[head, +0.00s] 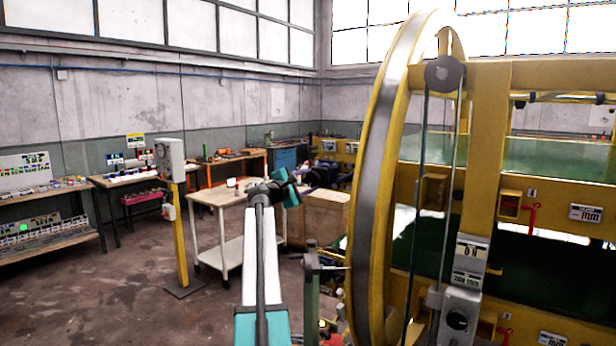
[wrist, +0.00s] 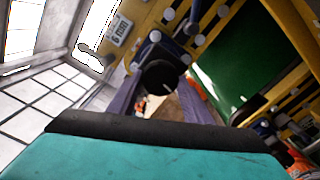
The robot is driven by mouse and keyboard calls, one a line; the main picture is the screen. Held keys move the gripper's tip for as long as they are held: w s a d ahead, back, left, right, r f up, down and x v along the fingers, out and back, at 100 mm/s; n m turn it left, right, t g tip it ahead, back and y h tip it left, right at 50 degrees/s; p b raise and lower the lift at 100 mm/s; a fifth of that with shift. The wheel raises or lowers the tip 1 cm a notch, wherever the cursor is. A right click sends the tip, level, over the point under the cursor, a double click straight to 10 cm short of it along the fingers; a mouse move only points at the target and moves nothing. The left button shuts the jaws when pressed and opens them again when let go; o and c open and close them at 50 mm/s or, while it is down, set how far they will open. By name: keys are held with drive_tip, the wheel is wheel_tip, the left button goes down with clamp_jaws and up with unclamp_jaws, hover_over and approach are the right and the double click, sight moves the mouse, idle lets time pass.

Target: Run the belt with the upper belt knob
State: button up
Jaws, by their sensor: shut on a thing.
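In the head view, my arm reaches forward to the far end of the yellow machine (head: 484,130), and the knob cannot be made out there. The belts show as green surfaces (head: 460,150) behind the yellow frame.
A large yellow ring (head: 372,180) stands upright at the machine's near end, close to the right of my arm. A white cart (head: 222,200) stands left of my arm. A grey box on a yellow post (head: 178,220) stands further left. Open floor lies at the left.

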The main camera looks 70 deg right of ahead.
drive_tip(key=n+p, duration=0.4)
drive_tip(key=n, duration=0.1)
drive_tip(key=shift+r+n+p, duration=0.15)
drive_tip(key=shift+n+p, duration=0.15)
drive_tip(key=shift+p, duration=0.1)
drive_tip(key=n+p, duration=0.4)
drive_tip(key=shift+s+n+p, duration=0.1)
drive_tip(key=shift+n+p, duration=0.2)
drive_tip(key=shift+n, duration=0.1)
drive_tip(key=shift+f+n+p, duration=0.25)
drive_tip(key=shift+n+p, duration=0.25)
drive_tip(key=shift+n, duration=0.2)
drive_tip(key=o, duration=1.1)
drive_tip(key=shift+c, duration=0.2)
drive_tip(key=shift+a, duration=0.15)
